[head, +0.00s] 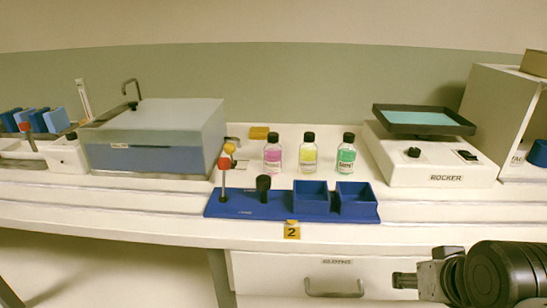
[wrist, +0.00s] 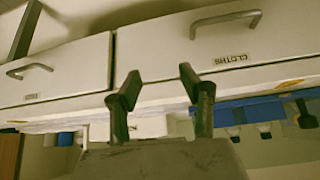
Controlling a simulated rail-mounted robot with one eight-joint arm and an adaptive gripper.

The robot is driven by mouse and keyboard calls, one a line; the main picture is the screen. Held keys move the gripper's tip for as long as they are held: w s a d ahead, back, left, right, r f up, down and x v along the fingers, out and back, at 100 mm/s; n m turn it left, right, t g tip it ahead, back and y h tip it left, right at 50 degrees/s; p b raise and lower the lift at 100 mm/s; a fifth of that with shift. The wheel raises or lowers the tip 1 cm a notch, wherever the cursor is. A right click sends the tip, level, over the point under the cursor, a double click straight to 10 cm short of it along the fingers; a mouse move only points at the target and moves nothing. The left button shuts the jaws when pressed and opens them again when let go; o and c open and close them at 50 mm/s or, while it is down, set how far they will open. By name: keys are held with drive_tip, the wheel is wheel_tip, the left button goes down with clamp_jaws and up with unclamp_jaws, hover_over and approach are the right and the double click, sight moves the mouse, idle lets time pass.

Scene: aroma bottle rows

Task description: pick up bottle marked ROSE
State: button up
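Three clear bottles with black caps stand in a row on the bench in the head view: a pink one (head: 272,155), a yellow one (head: 308,154) and a green one (head: 346,156). Their labels are too small to read surely, so I cannot tell which is marked ROSE. My gripper (head: 404,281) is low at the right, in front of the bench and well away from the bottles. In the wrist view my gripper (wrist: 158,82) has its two fingers apart with nothing between them, facing the drawer fronts.
A blue rack (head: 265,212) with two square bins and upright tools stands in front of the bottles. A rocker (head: 435,165) stands to their right and a grey-lidded blue bath (head: 155,137) to their left. Drawers with handles (head: 334,289) lie below the bench edge.

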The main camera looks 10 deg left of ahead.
drive_tip(key=shift+o, duration=0.4)
drive_tip(key=o, duration=0.6)
drive_tip(key=shift+c, duration=0.2)
